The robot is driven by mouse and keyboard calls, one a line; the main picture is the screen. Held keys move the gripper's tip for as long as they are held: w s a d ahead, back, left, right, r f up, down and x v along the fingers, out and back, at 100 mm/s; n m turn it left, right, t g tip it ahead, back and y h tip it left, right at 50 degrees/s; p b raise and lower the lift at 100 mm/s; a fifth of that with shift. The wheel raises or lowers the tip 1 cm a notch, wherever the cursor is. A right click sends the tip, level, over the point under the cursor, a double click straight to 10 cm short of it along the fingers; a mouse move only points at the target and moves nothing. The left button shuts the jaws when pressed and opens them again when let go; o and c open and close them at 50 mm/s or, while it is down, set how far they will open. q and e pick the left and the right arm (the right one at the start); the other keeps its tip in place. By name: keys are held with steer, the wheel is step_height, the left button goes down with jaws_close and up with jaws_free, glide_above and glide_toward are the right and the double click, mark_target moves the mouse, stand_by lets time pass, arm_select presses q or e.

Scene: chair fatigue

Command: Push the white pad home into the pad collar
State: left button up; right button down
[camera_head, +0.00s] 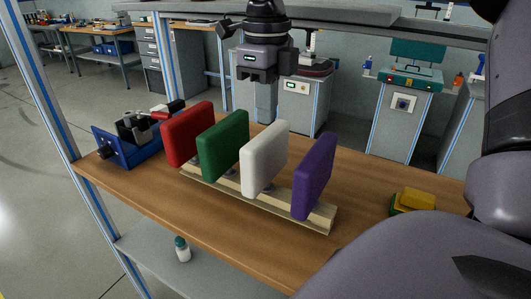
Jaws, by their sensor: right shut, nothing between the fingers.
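The white pad (264,158) is an upright rounded slab, third from the left in a row of coloured pads. It stands on a pale wooden rail (321,217) on the table. A small grey collar (267,188) shows partly at the white pad's foot; I cannot tell how deep the pad sits in it. My right gripper (259,76) points down at top centre, shut and empty. In the picture it is above the white pad and apart from it. My left gripper is not in view.
Red (187,135), green (223,146) and purple (315,176) pads stand close beside the white one. A blue vise (126,150) is at the left, and a yellow-green block (414,201) at the right. My arm covers the lower right.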

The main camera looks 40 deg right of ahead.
steer(key=shift+r+p, duration=0.35)
steer(key=shift+r, duration=0.45)
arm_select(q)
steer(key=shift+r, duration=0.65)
arm_select(e)
steer(key=c, duration=1.9)
jaws_free()
steer(key=o, duration=0.5)
steer(key=shift+w+r, duration=0.1)
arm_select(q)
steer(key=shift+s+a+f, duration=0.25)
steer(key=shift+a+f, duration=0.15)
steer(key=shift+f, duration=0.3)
arm_select(e)
step_height(320, 180, up, 7)
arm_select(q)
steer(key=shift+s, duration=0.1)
